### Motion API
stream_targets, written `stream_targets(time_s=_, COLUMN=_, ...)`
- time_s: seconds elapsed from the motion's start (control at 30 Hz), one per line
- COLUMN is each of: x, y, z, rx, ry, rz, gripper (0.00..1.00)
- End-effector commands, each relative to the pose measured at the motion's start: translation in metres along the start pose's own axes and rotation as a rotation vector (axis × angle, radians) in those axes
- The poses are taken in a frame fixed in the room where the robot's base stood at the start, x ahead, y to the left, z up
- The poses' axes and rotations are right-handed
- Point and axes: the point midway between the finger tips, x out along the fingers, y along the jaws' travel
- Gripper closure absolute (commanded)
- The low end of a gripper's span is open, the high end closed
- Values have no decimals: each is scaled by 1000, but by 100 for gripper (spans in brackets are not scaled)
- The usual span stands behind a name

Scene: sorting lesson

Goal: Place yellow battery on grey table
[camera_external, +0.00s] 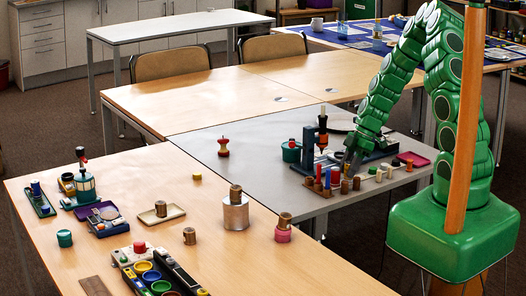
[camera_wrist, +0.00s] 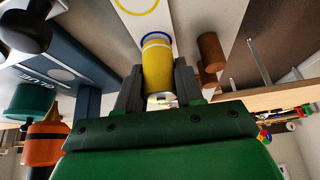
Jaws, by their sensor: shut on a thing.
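The yellow battery (camera_wrist: 158,66) is a yellow cylinder with a blue ring at its far end. In the wrist view it sits between the two dark fingers of my gripper (camera_wrist: 159,76), which is shut on it. In the external view my gripper (camera_external: 349,163) is low over the right part of the grey table (camera_external: 250,145), close to a dark blue rack. The battery cannot be made out there. Whether it touches a surface beneath it is unclear.
Beside my gripper stand several coloured and brown pegs (camera_external: 345,186), a teal pot (camera_external: 291,151) and an orange-tipped tool (camera_external: 322,128). A brown cylinder (camera_wrist: 211,52) is close right of the battery.

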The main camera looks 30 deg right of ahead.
Motion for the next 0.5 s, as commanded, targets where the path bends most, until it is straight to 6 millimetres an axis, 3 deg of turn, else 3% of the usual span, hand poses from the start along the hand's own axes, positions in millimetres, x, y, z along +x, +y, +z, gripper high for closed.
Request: stream_targets(time_s=0.5, x=6, y=0, z=3, rx=0, ry=0, rz=0, gripper=100)
